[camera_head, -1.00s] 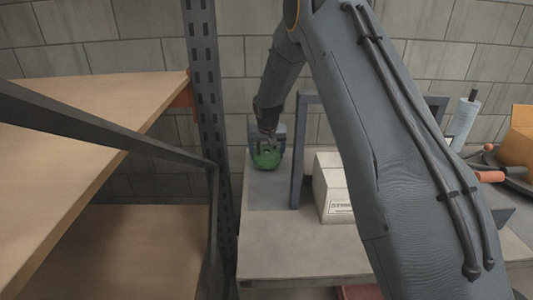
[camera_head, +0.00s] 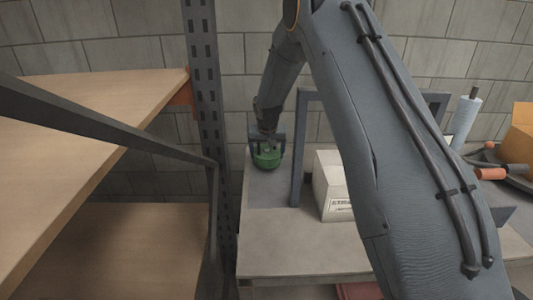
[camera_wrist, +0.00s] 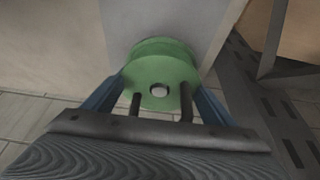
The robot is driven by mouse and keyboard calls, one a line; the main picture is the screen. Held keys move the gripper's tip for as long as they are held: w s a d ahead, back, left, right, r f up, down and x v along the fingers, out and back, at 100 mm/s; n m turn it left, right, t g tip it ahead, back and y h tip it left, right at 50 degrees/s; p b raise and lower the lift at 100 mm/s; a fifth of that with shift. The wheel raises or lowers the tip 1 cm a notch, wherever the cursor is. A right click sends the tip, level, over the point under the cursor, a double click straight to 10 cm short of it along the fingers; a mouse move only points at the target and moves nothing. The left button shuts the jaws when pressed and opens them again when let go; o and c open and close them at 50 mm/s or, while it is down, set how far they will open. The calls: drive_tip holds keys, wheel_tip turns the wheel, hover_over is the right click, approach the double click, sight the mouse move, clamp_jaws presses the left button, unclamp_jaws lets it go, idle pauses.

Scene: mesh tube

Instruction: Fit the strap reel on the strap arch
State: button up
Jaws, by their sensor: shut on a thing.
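The strap reel (camera_head: 267,160) is a green disc at the back left of the bench, left of the arch's near post. In the wrist view the reel (camera_wrist: 150,50) shows a round face with a pale central hole. My gripper (camera_head: 268,145) is shut on the reel, and its fingers (camera_wrist: 160,95) lie on either side of it. I cannot tell whether the reel touches the surface below. The strap arch (camera_head: 297,155) is a blue-grey frame standing on the bench. My arm hides part of it, and the reel is apart from its visible post.
A white box (camera_head: 332,188) stands beside the arch. A perforated upright (camera_head: 207,100) and wooden shelves (camera_head: 90,105) are close on the left. A wrap roll (camera_head: 465,120) and an orange box (camera_head: 520,130) are at right. The front bench top (camera_head: 300,245) is clear.

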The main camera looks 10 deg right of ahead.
drive_tip(key=shift+f+b, duration=0.6)
drive_tip(key=shift+f, duration=0.4)
idle(0.9)
drive_tip(key=o, duration=1.5)
